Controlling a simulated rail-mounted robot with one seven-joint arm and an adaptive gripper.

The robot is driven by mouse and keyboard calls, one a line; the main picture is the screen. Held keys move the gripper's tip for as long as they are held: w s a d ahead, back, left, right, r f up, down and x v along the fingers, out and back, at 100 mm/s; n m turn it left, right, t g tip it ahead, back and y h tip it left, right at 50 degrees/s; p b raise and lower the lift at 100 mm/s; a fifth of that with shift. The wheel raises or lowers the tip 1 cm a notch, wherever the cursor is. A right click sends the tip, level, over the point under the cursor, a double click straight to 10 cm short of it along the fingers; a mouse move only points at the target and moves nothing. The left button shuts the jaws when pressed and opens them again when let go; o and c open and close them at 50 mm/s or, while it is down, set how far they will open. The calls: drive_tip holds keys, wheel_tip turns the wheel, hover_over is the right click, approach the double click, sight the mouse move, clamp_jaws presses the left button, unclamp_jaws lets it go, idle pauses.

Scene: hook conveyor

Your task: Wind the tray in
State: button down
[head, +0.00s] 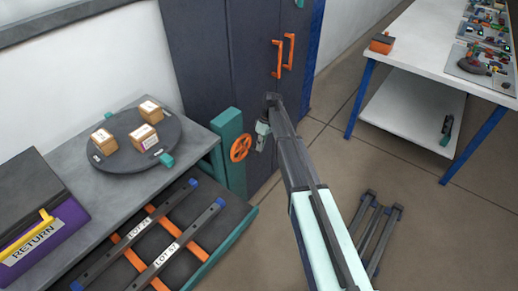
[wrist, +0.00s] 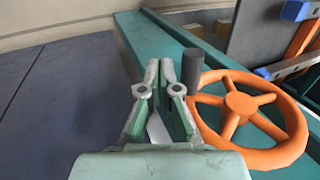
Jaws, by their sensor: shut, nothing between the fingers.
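The orange handwheel (head: 240,148) is mounted on a teal post (head: 229,125) at the bench end. In the wrist view the wheel (wrist: 240,105) is at right, with a dark upright crank knob (wrist: 192,67) on its left rim. My gripper (head: 262,130) is just right of the wheel in the head view. In the wrist view its fingers (wrist: 160,66) are shut and empty, just left of the knob; I cannot tell whether they touch it. The dark tray with a teal edge (head: 227,247) sticks out below the bench and carries two labelled grey bars on orange crosspieces.
A round dark turntable (head: 115,157) with three small boxes stands on the grey bench. A purple RETURN bin (head: 45,235) is at left. A dark cabinet (head: 205,60) with orange handles stands behind the wheel.

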drive_tip(key=w+d+r+b, duration=0.2)
drive_tip(key=w+d+r, duration=0.3)
drive_tip(key=w+d, duration=0.2)
drive_tip(key=s+a+r+m, duration=0.35)
drive_tip(key=r+m, duration=0.55)
drive_tip(key=m, duration=0.9)
drive_tip(key=s+a+p+x, duration=0.1)
drive_tip(key=p+x, duration=0.3)
drive_tip(key=x, duration=0.9)
drive_tip(key=shift+s+r+t+h+p, duration=0.2)
drive_tip(key=shift+r+t+h+p, duration=0.05)
drive_tip(key=shift+t+h+p, duration=0.1)
drive_tip(key=shift+a+f, duration=0.1)
drive_tip(key=shift+f, duration=0.35)
